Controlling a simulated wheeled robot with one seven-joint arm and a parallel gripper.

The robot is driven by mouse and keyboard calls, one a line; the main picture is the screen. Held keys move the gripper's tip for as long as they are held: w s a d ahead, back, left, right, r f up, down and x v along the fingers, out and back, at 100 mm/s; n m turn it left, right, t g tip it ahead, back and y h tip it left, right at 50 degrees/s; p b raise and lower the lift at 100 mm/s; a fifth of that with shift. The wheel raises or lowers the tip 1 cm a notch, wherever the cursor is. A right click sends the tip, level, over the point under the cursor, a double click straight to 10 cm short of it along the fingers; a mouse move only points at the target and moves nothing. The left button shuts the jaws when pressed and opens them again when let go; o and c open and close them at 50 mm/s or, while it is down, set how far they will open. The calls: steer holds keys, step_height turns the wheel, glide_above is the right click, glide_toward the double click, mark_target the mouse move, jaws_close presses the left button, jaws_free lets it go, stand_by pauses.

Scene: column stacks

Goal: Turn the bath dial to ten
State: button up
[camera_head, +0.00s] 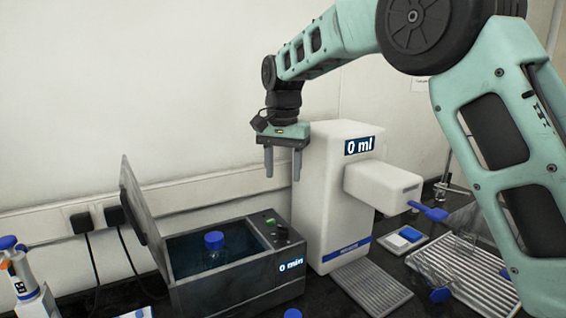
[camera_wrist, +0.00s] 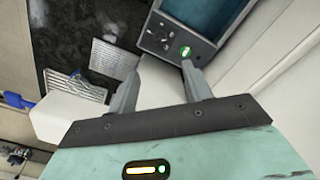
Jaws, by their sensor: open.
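The bath (camera_head: 215,285) is a dark box with its lid raised at the left and a blue-capped bottle (camera_head: 213,250) in the well. Its dial (camera_head: 281,233) is a small dark knob on the right-hand panel, near a green light (camera_head: 270,220). The display (camera_head: 290,264) reads "0 min". My gripper (camera_head: 282,178) is open and empty, pointing down above the panel, clear of the dial. In the wrist view, the bath panel (camera_wrist: 172,38) with its green light lies beyond my fingertips; the dial is hard to make out there.
A white dispenser (camera_head: 325,215) showing "0 ml" stands close at the right of the bath. A wire rack (camera_head: 465,275) and a small tray (camera_head: 404,240) with blue and white pads are farther right. A pipette stand (camera_head: 30,290) is at the left.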

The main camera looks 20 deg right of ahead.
steer(key=shift+r, duration=1.35)
steer(key=s+a+f+n+y+b, duration=0.1)
steer(key=s+a+f+n, duration=0.3)
steer(key=s, duration=0.5)
steer(key=s+a+f+n, duration=0.4)
steer(key=s+a, duration=0.1)
steer(key=s, duration=0.4)
steer(key=s+d+f+n, duration=0.1)
steer(key=s+f+n, duration=0.1)
steer(key=s, duration=0.4)
steer(key=s+f+n, duration=0.3)
steer(key=s, duration=0.3)
steer(key=s+d+f+n+b, duration=0.1)
steer(key=s+f+n, duration=0.1)
steer(key=s, duration=0.4)
steer(key=shift+s+d+f+n, duration=0.3)
steer(key=shift+s+d+f, duration=0.05)
steer(key=shift+f, duration=0.4)
